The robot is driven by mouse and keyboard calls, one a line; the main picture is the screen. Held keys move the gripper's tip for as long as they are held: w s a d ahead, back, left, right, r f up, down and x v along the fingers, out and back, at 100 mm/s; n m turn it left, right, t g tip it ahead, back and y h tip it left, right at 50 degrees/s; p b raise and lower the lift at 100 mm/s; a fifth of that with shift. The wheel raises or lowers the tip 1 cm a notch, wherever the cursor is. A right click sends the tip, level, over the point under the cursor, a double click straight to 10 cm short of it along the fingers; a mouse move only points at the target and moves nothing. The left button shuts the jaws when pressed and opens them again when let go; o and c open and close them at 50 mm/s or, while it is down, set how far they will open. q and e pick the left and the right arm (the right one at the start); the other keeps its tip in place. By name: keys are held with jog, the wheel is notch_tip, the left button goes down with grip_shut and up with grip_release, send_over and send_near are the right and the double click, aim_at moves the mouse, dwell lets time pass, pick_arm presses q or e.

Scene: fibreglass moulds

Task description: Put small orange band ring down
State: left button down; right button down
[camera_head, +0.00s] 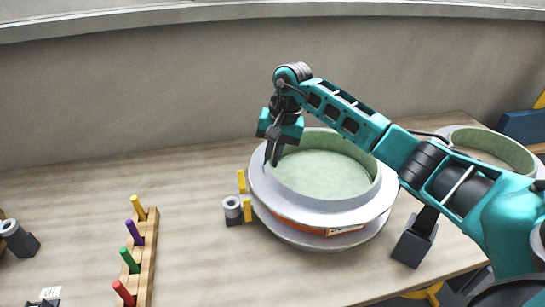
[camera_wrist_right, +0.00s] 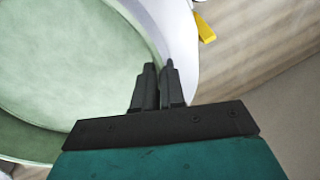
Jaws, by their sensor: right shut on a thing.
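The small orange band ring (camera_head: 290,191) is a pale grey, round mould part with a wide flange and a light green inside, at the centre right of the table in the head view. An orange strip with a white label shows low on its near side, above a lower grey flange; I cannot tell whether that flange is a separate part. My right gripper (camera_head: 270,158) points down at its far-left rim. In the right wrist view, the gripper (camera_wrist_right: 160,70) is shut on the ring wall (camera_wrist_right: 140,20). My left gripper is not in view.
A wooden rack (camera_head: 148,262) with coloured pegs stands left. Yellow pieces (camera_head: 242,182) and a dark block with a grey cylinder (camera_head: 232,210) sit close left of the ring. Another green-lined ring (camera_head: 490,145) stands far right. The table between rack and ring is mostly clear.

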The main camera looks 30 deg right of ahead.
jog(key=shift+r, duration=0.2)
jog(key=c, duration=1.2)
grip_release()
jog(key=shift+f, duration=0.1)
jog(key=v, duration=1.2)
jog(key=shift+s+a, duration=0.1)
